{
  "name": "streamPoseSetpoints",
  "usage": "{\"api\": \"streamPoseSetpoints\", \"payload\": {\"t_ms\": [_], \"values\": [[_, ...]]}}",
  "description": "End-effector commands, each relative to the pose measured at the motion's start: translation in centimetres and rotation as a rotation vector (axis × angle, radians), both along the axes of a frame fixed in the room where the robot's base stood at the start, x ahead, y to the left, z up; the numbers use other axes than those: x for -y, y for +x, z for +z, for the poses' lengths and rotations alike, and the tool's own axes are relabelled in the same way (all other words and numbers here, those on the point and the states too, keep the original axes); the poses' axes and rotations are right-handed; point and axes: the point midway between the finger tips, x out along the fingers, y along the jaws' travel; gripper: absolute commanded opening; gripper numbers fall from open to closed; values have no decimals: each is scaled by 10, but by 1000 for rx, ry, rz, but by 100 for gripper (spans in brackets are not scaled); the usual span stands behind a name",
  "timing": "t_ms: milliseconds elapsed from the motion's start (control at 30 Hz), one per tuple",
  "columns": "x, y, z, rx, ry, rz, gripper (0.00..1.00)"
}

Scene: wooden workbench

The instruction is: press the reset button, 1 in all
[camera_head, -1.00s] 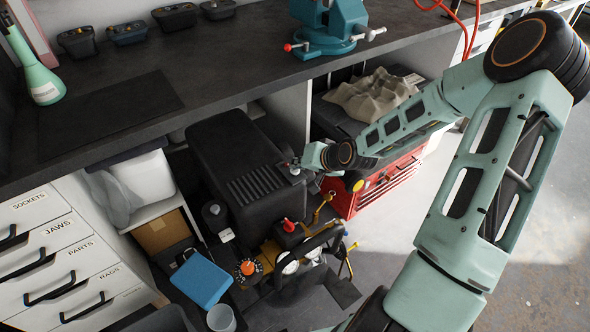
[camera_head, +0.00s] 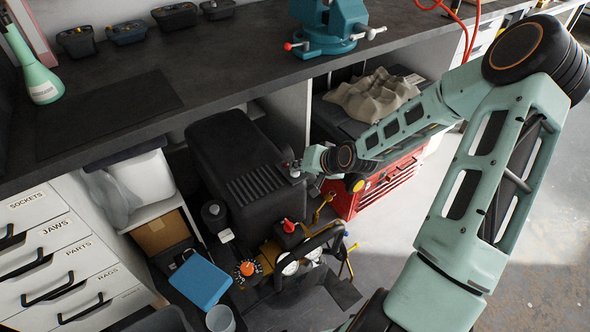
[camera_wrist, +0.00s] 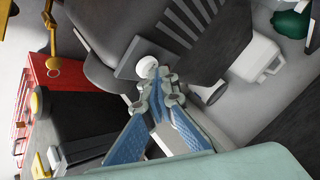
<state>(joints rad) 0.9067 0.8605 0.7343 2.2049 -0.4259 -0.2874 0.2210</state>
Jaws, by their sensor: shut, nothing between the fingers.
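I take this for the reset button; no lettering is readable. My gripper (camera_wrist: 160,82) is shut and empty, its fingertips right beside the button's lower right edge in the wrist view. I cannot tell whether they touch it. In the head view my gripper (camera_head: 287,165) is small at the housing's right side, over the plate, and the button is not clearly visible there.
A red tool chest (camera_head: 375,185) stands right of the housing. A red knob (camera_head: 288,225), an orange dial (camera_head: 247,268) and gauges (camera_head: 290,266) are in front. The bench top (camera_head: 240,60) overhangs behind. A blue box (camera_head: 200,282) lies lower left.

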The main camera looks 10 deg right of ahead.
Motion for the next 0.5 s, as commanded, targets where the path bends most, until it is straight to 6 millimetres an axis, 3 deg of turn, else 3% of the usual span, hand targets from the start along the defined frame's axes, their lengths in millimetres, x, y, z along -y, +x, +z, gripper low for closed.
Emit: {"api": "streamPoseSetpoints", "payload": {"t_ms": [500], "values": [[0, -1, 8, -3, 1, 1, 0]]}}
